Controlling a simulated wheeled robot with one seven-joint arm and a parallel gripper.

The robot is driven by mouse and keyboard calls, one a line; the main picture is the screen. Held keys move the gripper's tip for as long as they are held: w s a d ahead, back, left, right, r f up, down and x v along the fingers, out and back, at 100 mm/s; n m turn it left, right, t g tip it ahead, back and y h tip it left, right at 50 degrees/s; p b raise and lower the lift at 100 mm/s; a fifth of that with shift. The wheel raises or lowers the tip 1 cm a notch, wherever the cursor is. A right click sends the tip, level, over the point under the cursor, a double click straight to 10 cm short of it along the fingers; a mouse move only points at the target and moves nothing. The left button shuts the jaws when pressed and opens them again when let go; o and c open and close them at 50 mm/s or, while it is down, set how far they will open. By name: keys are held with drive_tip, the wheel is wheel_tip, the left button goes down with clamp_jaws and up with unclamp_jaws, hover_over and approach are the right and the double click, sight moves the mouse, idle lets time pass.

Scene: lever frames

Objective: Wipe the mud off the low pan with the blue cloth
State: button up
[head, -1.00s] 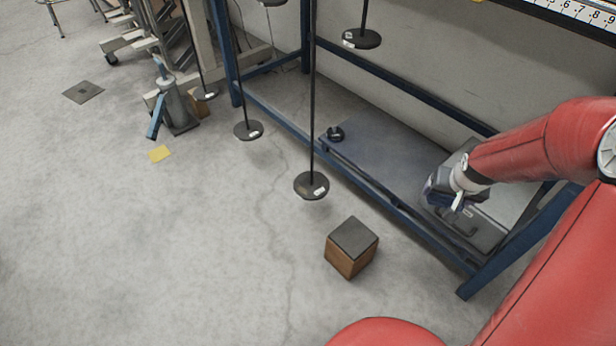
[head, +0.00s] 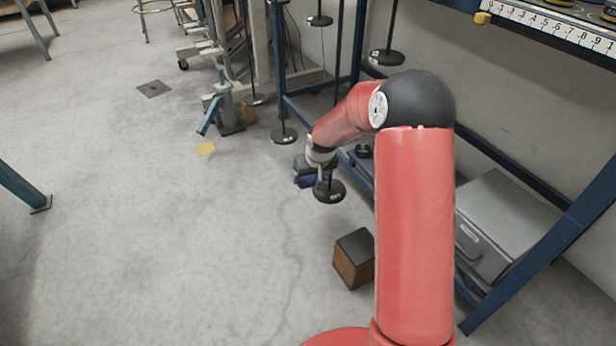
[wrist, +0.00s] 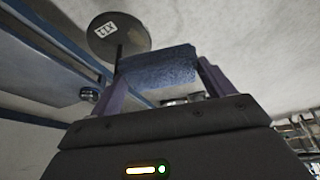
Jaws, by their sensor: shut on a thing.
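My gripper (head: 309,174) is shut on the blue cloth (wrist: 158,70), a folded dark-blue block between its two purple fingers (wrist: 212,78) in the wrist view. In the head view the cloth (head: 303,181) is a small dark-blue patch. A dark round pan (head: 329,192) with a white label hangs on a thin rod just right of and below the gripper. It seems the lowest-hanging pan. In the wrist view a labelled pan (wrist: 112,38) is close behind the cloth at upper left; I cannot tell whether they touch. No mud can be made out on its visible face.
Other pans (head: 284,134) and (head: 387,57) hang on rods nearby. The blue frame (head: 420,218) stands behind my arm, with a grey case (head: 505,225) on its low shelf. A wooden block (head: 354,257) sits on the floor. The floor at left is open.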

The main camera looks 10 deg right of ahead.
drive_tip(key=shift+w+f, duration=0.2)
drive_tip(key=shift+d+f+b, duration=0.1)
drive_tip(key=shift+f+b, duration=1.75)
drive_tip(key=shift+f, duration=0.75)
drive_tip(key=shift+f+b, duration=0.35)
drive_tip(key=shift+f, duration=0.45)
drive_tip(key=shift+s, duration=0.1)
drive_tip(key=shift+w+a, duration=0.25)
drive_tip(key=shift+w, duration=0.5)
idle(0.5)
drive_tip(key=shift+s, duration=0.15)
drive_tip(key=shift+s+d, duration=0.25)
drive_tip(key=shift+s, duration=0.4)
drive_tip(key=shift+s+d, duration=0.2)
drive_tip(key=shift+s, duration=0.4)
